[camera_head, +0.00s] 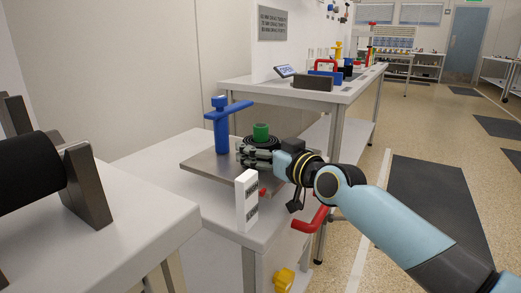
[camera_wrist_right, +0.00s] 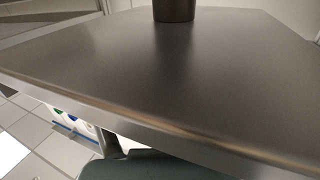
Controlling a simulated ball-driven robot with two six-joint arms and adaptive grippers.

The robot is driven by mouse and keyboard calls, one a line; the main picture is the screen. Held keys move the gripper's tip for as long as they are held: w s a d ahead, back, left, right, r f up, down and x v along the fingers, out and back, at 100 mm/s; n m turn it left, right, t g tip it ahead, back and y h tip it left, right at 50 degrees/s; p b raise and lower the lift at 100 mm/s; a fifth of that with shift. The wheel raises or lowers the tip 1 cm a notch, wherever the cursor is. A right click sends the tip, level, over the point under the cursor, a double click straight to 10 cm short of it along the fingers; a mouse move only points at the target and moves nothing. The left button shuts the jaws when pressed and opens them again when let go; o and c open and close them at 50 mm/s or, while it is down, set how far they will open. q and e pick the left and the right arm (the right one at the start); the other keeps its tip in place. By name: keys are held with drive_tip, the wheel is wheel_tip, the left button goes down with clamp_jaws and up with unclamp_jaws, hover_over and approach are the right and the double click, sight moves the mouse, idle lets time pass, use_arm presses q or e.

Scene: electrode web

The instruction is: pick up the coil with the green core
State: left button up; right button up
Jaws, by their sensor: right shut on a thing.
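The coil with the green core (camera_head: 260,132) is a dark, flat winding around an upright green tube. It is at or just above the grey metal plate (camera_head: 200,163) on the white bench. My right gripper (camera_head: 258,157) comes in from the right and is shut on the dark winding; its fingers hide the coil's lower part. I cannot tell whether the coil touches the plate. In the right wrist view a broad grey surface (camera_wrist_right: 170,75) fills most of the picture, with a dark cylindrical thing (camera_wrist_right: 174,10) cut off at the top. My left gripper is not in view.
A blue T-handled post (camera_head: 221,128) stands close behind and left of the coil. A white labelled block (camera_head: 247,200) stands in front. A red handle (camera_head: 311,219) is at the bench's right side. A large black roll (camera_head: 28,172) is at the left. The right floor is open.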

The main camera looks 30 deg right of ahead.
sight(265, 131)
drive_tip(key=shift+r, duration=0.1)
